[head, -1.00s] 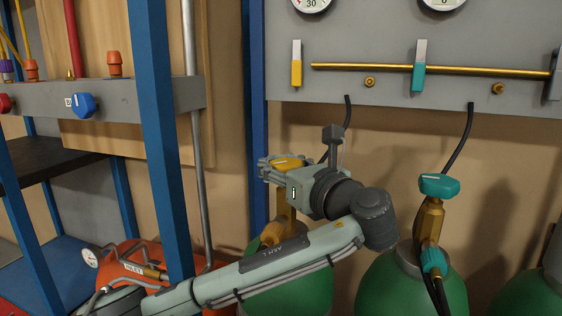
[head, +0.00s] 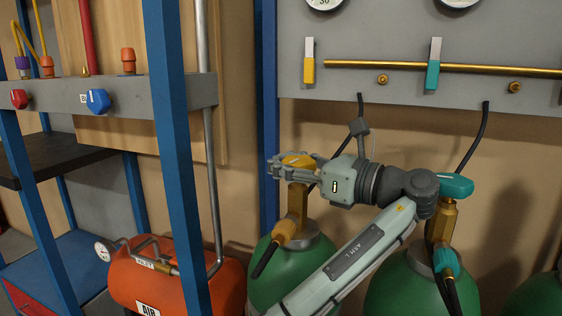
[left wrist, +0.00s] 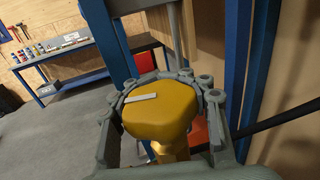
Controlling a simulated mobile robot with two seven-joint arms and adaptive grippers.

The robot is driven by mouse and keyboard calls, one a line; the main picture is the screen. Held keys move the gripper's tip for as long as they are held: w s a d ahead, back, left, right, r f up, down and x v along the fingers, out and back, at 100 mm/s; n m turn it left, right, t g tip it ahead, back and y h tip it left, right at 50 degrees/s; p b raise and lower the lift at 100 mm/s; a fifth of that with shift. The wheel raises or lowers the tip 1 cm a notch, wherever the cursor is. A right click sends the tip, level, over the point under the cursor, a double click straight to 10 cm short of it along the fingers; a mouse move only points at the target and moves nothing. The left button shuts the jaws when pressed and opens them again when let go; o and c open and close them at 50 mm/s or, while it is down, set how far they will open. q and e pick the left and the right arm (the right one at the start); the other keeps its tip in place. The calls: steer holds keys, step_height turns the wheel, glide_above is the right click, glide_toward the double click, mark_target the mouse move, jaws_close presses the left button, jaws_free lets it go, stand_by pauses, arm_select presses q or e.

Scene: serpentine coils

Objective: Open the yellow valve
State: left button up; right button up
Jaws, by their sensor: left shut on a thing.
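The yellow valve knob (head: 299,161) tops a brass valve stem (head: 297,203) on a green cylinder (head: 265,282). My left gripper (head: 286,166) is shut on the knob, with its fingers around the sides. In the left wrist view the yellow knob (left wrist: 160,108) fills the space between the fingers, and a pale mark on its top points left and slightly down. My right gripper is not in view.
A second green cylinder (head: 400,285) with a teal valve knob (head: 455,186) stands to the right, close to my left arm. A blue post (head: 170,130) and orange air tank (head: 130,275) stand left. A grey gauge panel (head: 420,90) hangs behind.

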arm_select(q)
steer(key=o, duration=1.4)
step_height(320, 180, up, 10)
steer(key=shift+r, duration=0.1)
